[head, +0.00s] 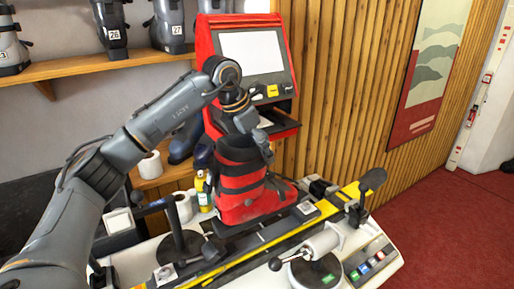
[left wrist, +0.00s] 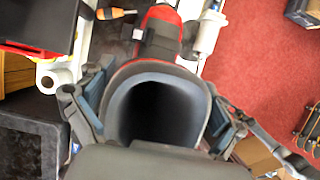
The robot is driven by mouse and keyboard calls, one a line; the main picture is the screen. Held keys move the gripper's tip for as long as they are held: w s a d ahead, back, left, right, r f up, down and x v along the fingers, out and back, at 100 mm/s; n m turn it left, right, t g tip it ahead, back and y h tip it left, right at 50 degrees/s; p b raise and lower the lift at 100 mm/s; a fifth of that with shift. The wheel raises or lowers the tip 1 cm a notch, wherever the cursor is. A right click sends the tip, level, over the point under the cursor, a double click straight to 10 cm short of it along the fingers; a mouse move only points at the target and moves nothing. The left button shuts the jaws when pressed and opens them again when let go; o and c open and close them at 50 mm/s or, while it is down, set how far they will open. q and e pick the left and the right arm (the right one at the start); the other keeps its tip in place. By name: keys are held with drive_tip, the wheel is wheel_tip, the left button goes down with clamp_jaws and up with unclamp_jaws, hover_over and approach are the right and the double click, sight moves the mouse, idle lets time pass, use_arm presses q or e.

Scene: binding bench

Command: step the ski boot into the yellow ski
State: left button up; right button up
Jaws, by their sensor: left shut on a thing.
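The ski boot (head: 238,202), red with a black cuff, stands upright at the bench in the head view, toe to the right. My left gripper (head: 253,130) is at the top of its cuff, shut on it. In the left wrist view the boot's open top (left wrist: 158,108) lies between the two fingers, one on each side of the cuff. The yellow ski (head: 267,247), with a black middle, runs along the bench from lower left to upper right, in front of the boot's sole. Whether the sole touches it or the bindings, I cannot tell. My right gripper is not in view.
Black stands (head: 180,247) and a handled roller (head: 322,243) are on the bench. A control panel (head: 370,262) is at its front right. A red screen machine (head: 250,55) stands behind the boot. Grey boots line a shelf (head: 100,64). Red floor (head: 450,225) is clear at right.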

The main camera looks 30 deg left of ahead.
use_arm(q)
drive_tip(key=shift+w+f+b, duration=0.1)
drive_tip(key=shift+f+b, duration=0.45)
drive_tip(key=shift+f, duration=0.35)
drive_tip(key=shift+f+b, duration=0.3)
drive_tip(key=shift+f, duration=0.05)
drive_tip(key=shift+f+b, duration=0.9)
drive_tip(key=shift+f, duration=0.45)
drive_tip(key=shift+f+b, duration=0.4)
drive_tip(key=shift+f, duration=0.25)
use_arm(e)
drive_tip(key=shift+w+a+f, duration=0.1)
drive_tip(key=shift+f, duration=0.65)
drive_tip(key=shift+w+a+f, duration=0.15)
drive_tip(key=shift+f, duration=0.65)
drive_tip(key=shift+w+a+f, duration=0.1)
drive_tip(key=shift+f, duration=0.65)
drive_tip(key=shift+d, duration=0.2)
use_arm(q)
drive_tip(key=shift+d+r, duration=0.1)
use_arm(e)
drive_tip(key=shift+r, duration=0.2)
